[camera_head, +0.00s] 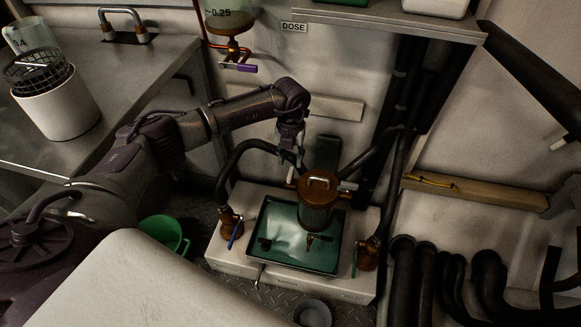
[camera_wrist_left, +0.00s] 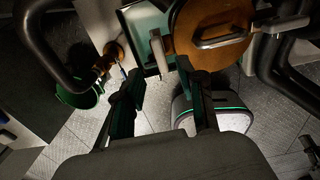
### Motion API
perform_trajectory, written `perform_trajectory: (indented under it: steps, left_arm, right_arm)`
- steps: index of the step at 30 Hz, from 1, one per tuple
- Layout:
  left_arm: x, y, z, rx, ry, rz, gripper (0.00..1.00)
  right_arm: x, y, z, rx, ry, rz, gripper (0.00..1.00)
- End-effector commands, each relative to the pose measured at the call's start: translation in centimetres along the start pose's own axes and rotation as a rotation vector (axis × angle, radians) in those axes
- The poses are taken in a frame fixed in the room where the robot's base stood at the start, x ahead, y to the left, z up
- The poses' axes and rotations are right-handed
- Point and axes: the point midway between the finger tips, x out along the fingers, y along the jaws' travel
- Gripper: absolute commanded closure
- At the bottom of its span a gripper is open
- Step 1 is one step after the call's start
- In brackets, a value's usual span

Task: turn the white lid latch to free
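A round copper-brown lid (camera_head: 318,183) with a bar handle tops a cylinder on the chiller frame; the lid also shows in the wrist view (camera_wrist_left: 212,30). A pale latch (camera_wrist_left: 158,50) stands at the lid's left edge, and a second pale bar (camera_wrist_left: 285,23) lies at its right side. In the head view the right one (camera_head: 348,185) looks white; the left one is small and partly hidden by my gripper. My left gripper (camera_head: 290,158) points down just behind the lid's left side. Its two fingers (camera_wrist_left: 164,102) are apart with nothing between them, the left latch just beyond. My right gripper is not in view.
A teal tray (camera_head: 270,238) sits around the cylinder on a white base. Black hoses join copper valves with a blue handle (camera_head: 235,235) on the left and a green handle (camera_head: 355,262) on the right. A green bucket (camera_head: 165,234) stands on the floor at left.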

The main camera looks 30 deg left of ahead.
Motion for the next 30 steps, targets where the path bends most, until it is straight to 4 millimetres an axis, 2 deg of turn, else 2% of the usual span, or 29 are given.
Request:
perform_trajectory:
  steps: [3,10,15,30]
  left_arm:
    - [-2.7,0.0,0.1,0.000,-0.005,-0.001,0.60]
    - [-5.7,0.0,0.1,-0.001,-0.002,-0.001,0.60]
    - [-6.4,0.0,0.0,-0.002,-0.001,0.000,0.60]
    - [-6.1,-0.4,-0.1,0.005,0.002,-0.013,0.60]
  right_arm:
    - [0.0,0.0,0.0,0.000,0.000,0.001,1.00]
    - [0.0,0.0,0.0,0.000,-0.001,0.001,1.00]
    - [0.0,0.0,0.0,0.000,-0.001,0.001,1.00]
    - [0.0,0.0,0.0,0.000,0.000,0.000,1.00]
